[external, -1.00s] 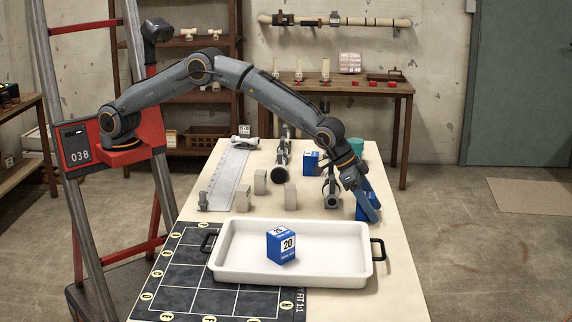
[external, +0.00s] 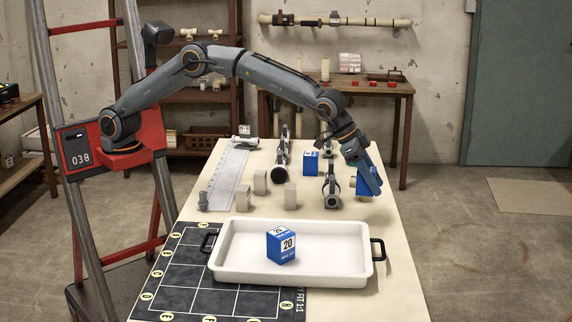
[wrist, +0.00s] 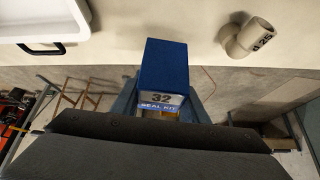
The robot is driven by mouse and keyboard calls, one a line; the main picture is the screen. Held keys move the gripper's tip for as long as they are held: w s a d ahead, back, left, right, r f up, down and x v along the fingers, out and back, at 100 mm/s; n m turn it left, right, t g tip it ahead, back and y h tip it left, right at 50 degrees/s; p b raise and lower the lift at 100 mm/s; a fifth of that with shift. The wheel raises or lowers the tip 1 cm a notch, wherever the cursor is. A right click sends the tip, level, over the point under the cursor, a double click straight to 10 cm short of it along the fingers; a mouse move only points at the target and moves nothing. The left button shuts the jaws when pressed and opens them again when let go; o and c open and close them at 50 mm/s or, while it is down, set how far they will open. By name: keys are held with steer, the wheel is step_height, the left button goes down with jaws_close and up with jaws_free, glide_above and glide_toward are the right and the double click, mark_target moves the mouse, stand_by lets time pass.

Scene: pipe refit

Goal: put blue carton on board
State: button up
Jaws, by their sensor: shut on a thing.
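My gripper (external: 369,182) is shut on a blue carton, held above the right edge of the table. In the wrist view the carton (wrist: 166,62) shows a plain blue face and a pale label reading "32" and "SEAL KIT". In the external view it is partly hidden by the gripper. The board (external: 190,270), dark with a white grid and lettered yellow circles, lies at the table's front left. A second blue carton (external: 281,246), marked "20", stands in the white tray. A third blue carton (external: 311,162) stands further back on the table.
The white tray (external: 335,272) with black handles overlaps part of the board. Grey blocks (external: 290,196), a clamp-like fitting (external: 332,192) and a long pale ruler-like strip (external: 228,178) stand or lie behind it. A pale elbow fitting (wrist: 247,38) shows in the wrist view.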

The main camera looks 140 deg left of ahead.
step_height(320, 180, up, 2)
steer(key=shift+d, duration=0.25)
steer(key=w+d+m+p, duration=0.2)
steer(key=w+d+p, duration=0.15)
steer(key=d, duration=1.25)
steer(key=m+t+h+p, duration=0.1)
steer(key=m+h+p, duration=0.35)
steer(key=p, duration=0.45)
glide_above(194, 303)
steer(key=s, duration=0.3)
steer(key=shift+y, duration=0.45)
steer(key=f, duration=0.3)
steer(key=f+p, duration=0.1)
steer(key=f, duration=0.2)
steer(key=f+p, duration=0.1)
steer(key=f, duration=0.2)
steer(key=shift+w, duration=0.25)
steer(key=shift+f, duration=0.15)
steer(key=shift+f, duration=0.2)
steer(key=o, duration=1.1)
steer(key=shift+c, duration=0.2)
